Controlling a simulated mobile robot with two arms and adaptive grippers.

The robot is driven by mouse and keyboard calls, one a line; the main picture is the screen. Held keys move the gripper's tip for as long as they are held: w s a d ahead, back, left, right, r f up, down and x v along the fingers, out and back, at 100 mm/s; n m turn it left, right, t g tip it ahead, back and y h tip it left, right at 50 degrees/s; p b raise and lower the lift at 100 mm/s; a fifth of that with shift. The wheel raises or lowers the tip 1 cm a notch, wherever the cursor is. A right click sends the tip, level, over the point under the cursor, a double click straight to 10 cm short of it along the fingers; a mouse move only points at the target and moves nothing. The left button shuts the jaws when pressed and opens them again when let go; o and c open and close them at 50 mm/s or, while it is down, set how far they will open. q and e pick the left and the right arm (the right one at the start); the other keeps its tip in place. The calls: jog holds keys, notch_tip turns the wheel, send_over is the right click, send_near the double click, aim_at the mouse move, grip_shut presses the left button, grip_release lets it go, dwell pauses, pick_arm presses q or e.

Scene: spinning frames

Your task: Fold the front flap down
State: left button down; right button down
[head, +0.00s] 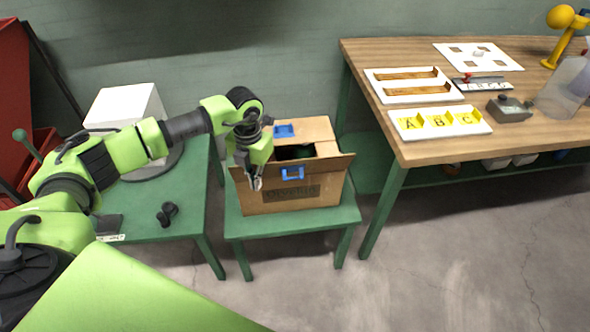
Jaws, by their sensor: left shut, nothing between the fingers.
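An open cardboard box (325,192) with dark printing on its front stands on a small green table in the middle of the head view. A blue square outline (292,173) marks the front flap at the box's near rim; its exact angle is hard to tell. A side flap (336,163) sticks out to the right. The back part of the top (313,129) lies flat and carries another blue square (284,131). A dark opening shows between them. My left gripper (256,184) is shut and empty, pointing down at the box's front left, hiding part of the left side. My right gripper is out of view.
The small green table (237,226) has little room around the box. Another green table (180,225) at the left holds a white block (125,105) and a black object (167,213). A wooden workbench (400,150) with trays stands at the right.

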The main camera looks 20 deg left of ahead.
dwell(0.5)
pick_arm(q)
jog(key=shift+w+a+r+b, duration=0.35)
jog(key=shift+w+a, duration=0.15)
jog(key=shift+w, duration=0.3)
jog(key=shift+w+a+r+b, duration=0.25)
jog(key=shift+w+a+b, duration=0.2)
jog(key=shift+w, duration=0.3)
jog(key=shift+w+a+r+b, duration=0.3)
jog(key=shift+w+a, duration=0.2)
jog(key=shift+w, duration=0.3)
jog(key=shift+w+a+r, duration=0.25)
jog(key=shift+w, duration=0.15)
jog(key=w+a+b, duration=0.3)
jog(key=shift+w+f, duration=0.15)
jog(key=shift+f, duration=0.15)
